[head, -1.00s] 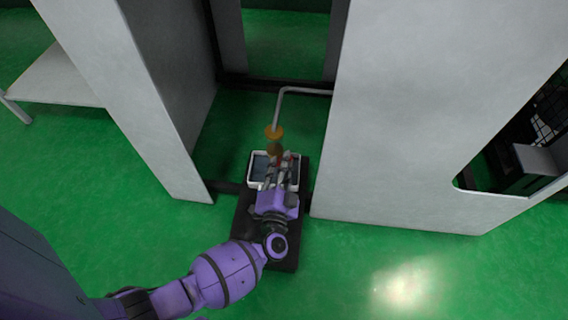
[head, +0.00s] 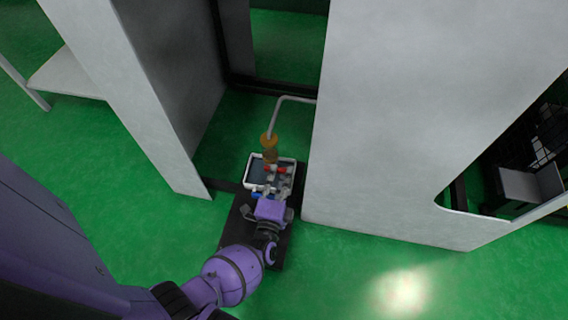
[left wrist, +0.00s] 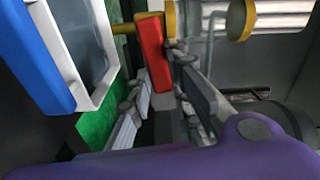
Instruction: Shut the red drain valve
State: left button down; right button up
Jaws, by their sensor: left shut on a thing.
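The red drain valve's handle (head: 282,169) shows in the head view just below the brass fitting (head: 269,141) at the end of a grey pipe (head: 287,98). In the left wrist view the red handle (left wrist: 153,52) stands between the finger pads, next to yellow brass parts (left wrist: 240,20). My left gripper (head: 273,182) reaches in from below in the picture. Its fingers (left wrist: 168,95) are shut on the red handle, partly hiding it in the head view. My right gripper is in neither view.
A white-rimmed tray (head: 249,172) with blue ends (left wrist: 38,60) sits under the valve, close beside my fingers. Grey panels stand left (head: 130,80) and right (head: 400,130) of the opening. Green floor (head: 340,270) is clear at the front right.

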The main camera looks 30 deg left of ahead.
pick_arm(q)
jog(key=shift+d+f+m, duration=0.1)
jog(key=shift+f+m, duration=0.2)
jog(key=shift+m, duration=0.2)
jog(key=shift+f+m, duration=0.15)
jog(key=shift+m, duration=0.25)
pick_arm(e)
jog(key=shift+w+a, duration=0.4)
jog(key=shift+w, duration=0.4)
pick_arm(q)
jog(key=shift+s, duration=0.1)
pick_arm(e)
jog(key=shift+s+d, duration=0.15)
pick_arm(q)
jog(key=c, duration=1.8)
grip_release()
jog(key=shift+c, duration=0.2)
jog(key=shift+o, duration=1.3)
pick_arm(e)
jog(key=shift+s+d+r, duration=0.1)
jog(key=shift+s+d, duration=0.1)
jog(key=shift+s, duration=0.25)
